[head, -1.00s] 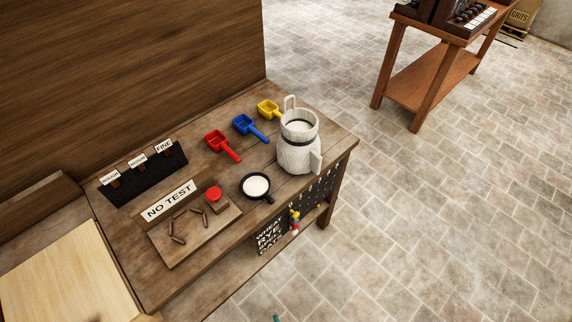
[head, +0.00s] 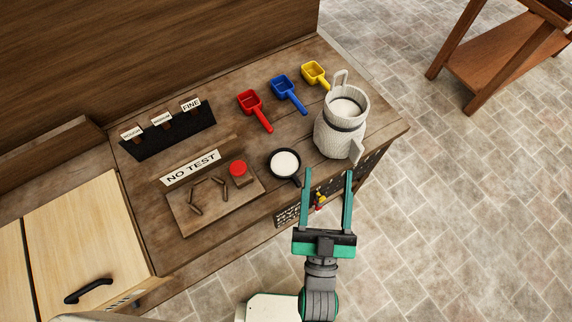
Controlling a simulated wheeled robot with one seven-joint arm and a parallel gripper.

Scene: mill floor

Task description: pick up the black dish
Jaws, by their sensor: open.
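The black dish (head: 273,166) is a small round pan with a short handle, and white contents fill its middle. It sits on the wooden table (head: 235,222) near the front edge, between the test board and the white jug. My gripper (head: 328,174) is open and empty, its two green fingers pointing toward the table. The fingertips are just right of the dish and in front of the jug, apart from the dish in the picture. The height of the fingers above the table is hard to tell.
A white ribbed jug (head: 340,126) stands close behind the fingers. Red (head: 250,99), blue (head: 282,86) and yellow (head: 315,72) scoops lie behind the dish. A "NO TEST" board (head: 215,205) with a red button (head: 238,168) is to the left.

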